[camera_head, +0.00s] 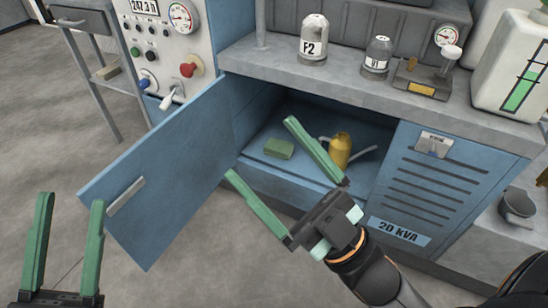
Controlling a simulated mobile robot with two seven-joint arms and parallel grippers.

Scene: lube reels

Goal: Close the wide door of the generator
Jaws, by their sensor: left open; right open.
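The generator is a blue cabinet with a grey top (270,65). Its wide blue door (165,175) stands open, swung out to the left, with a grey handle (126,197) near its free edge. My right gripper (258,148) is open and empty in front of the compartment, right of the door. One finger overlaps the opening in the picture; whether it is inside, I cannot tell. My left gripper (72,200) is open and empty, left of the door's free edge, apart from it.
A louvred panel marked 20 KVA (440,185) is shut at the right. Bottles (314,40), a small gauge device (425,75) and a white tank (512,70) stand on top. A control panel (165,50) rises behind the door.

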